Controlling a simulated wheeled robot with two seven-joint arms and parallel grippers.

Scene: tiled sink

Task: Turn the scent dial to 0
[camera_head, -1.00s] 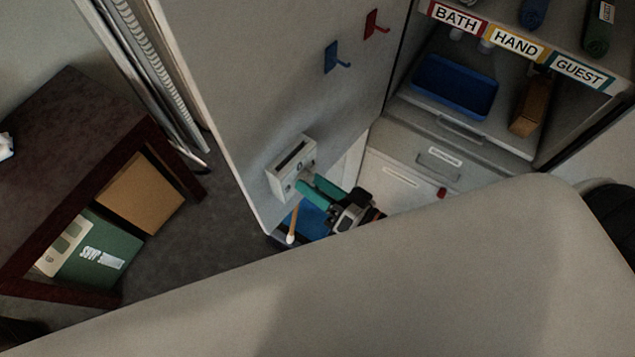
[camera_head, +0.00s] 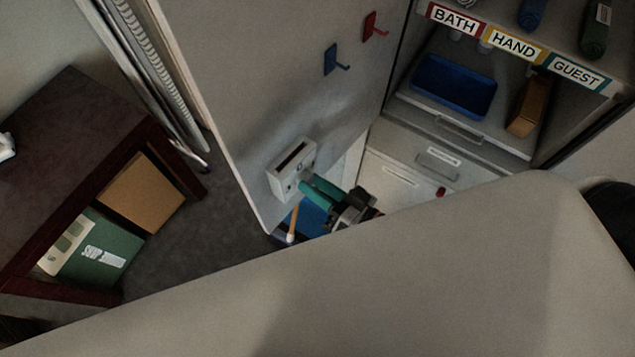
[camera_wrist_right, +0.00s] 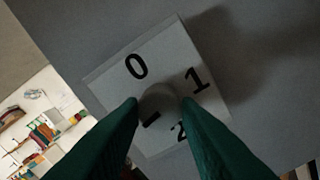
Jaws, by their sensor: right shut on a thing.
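The scent dial is a pale round knob (camera_wrist_right: 158,98) on a white square plate (camera_wrist_right: 110,85) marked 0, 1 and 2. In the right wrist view the 0 is above the knob, the 1 at upper right and the 2 below right, partly hidden. A short dark mark shows at the knob's lower left edge. My right gripper (camera_wrist_right: 159,104) is shut on the knob, one green finger on each side. In the head view my right gripper (camera_head: 303,184) reaches the white wall box (camera_head: 291,168), and its fingers hide the knob. My left gripper is not in view.
Blue (camera_head: 331,60) and red (camera_head: 371,26) hooks are on the same panel above the box. A blue bin (camera_head: 311,218) sits below the fingers. Labelled shelves with a blue tray (camera_head: 455,86) stand at right. A large pale surface (camera_head: 330,290) fills the foreground.

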